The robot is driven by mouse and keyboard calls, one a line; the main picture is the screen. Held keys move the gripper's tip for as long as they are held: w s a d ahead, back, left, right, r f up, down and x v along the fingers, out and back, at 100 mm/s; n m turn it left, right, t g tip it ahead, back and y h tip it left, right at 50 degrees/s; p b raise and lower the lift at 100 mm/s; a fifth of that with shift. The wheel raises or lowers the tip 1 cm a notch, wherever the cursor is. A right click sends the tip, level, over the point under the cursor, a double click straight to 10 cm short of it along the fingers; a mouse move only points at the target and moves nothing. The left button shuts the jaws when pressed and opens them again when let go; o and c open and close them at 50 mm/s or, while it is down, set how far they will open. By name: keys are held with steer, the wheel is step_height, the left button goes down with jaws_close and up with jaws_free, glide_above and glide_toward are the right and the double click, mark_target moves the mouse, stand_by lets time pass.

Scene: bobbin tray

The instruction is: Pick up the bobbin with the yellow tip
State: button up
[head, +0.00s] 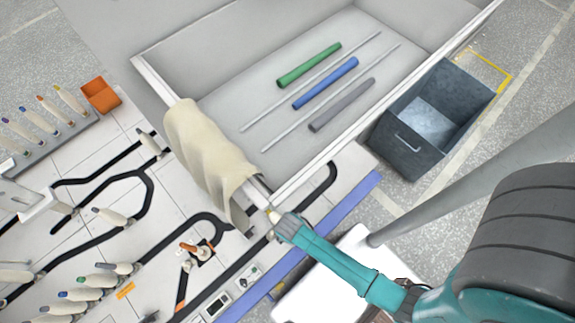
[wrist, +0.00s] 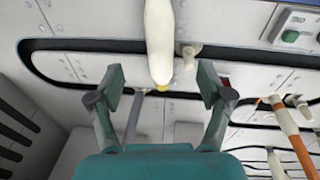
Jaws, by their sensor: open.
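The bobbin with the yellow tip (wrist: 159,40) is cream-coloured and comes down from the top of the wrist view. Its yellow end lies between the two fingers of my gripper (wrist: 160,92), which is open with a clear gap on both sides. In the head view, the bobbin (head: 257,193) shows as a pale piece near the tray corner, partly hidden. My gripper (head: 278,221) is close to its tip there. I cannot tell whether they touch.
A beige cloth (head: 207,155) hangs over the wall of the large tray (head: 222,90), beside the bobbin. Rods and tubes lie inside. A dark bin (head: 402,155) stands right. Several other bobbins stand at left, near an orange box (head: 101,96). A small orange-and-white device (head: 194,254) stands left of my gripper.

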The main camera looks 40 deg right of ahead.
steer(key=shift+g, duration=0.6)
steer(key=shift+w+d+f, duration=0.2)
steer(key=shift+w+f, duration=0.05)
steer(key=shift+f, duration=1.65)
steer(key=shift+w+d+f, duration=0.2)
steer(key=shift+w+f, duration=0.05)
steer(key=shift+f, duration=1.6)
steer(key=shift+w+d+f, duration=0.2)
steer(key=shift+w+f, duration=0.05)
steer(key=shift+f, duration=1.65)
steer(key=c, duration=1.3)
